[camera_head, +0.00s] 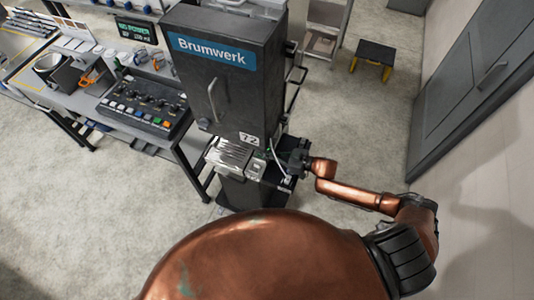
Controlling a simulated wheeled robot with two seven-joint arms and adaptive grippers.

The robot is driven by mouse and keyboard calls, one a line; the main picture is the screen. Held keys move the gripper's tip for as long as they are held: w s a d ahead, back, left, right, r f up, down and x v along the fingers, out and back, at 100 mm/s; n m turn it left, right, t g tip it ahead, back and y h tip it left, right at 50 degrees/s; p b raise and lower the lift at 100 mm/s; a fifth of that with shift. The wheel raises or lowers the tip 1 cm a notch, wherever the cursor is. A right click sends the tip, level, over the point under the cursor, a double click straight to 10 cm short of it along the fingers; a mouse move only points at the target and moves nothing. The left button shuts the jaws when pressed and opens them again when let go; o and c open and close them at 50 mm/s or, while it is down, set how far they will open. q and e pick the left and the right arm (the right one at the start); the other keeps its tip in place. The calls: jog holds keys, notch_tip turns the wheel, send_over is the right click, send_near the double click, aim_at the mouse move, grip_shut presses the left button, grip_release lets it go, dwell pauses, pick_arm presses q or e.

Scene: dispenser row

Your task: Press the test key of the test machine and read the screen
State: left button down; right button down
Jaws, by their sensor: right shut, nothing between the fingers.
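A dark screen (136,29) on the bench at the upper left shows green text, "NO POWER", over a smaller line that I cannot read surely. A black panel with several coloured keys (146,106) lies on the bench in front of it. I cannot tell which key is the test key. A dark cabinet (212,95) marked "Brumwerk" and "72" stands right of the bench. My right gripper (294,160) is shut and empty, close to the ledge at the cabinet's lower front. I cannot tell whether it touches anything. My left gripper is out of view.
A ribbed metal part (228,155) and a thin pale cable sit on the ledge. A grey bench (82,98) holds tools and a white round container. A black and yellow step stool (374,56) stands behind. A grey door (478,75) is at right. Floor at lower left is free.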

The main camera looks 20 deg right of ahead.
jog(key=shift+s+f, duration=0.15)
jog(key=shift+f, duration=0.45)
jog(key=shift+s, duration=0.1)
jog(key=shift+f, duration=0.15)
jog(key=shift+r+p, duration=0.3)
jog(key=shift+p, duration=0.05)
jog(key=r+p, duration=0.2)
jog(key=r, duration=0.1)
jog(key=r+p, duration=0.1)
jog(key=r, duration=0.1)
jog(key=shift+d+p, duration=0.3)
jog(key=shift+p, duration=0.1)
jog(key=b+v, duration=0.2)
jog(key=v, duration=0.7)
jog(key=shift+b, duration=0.3)
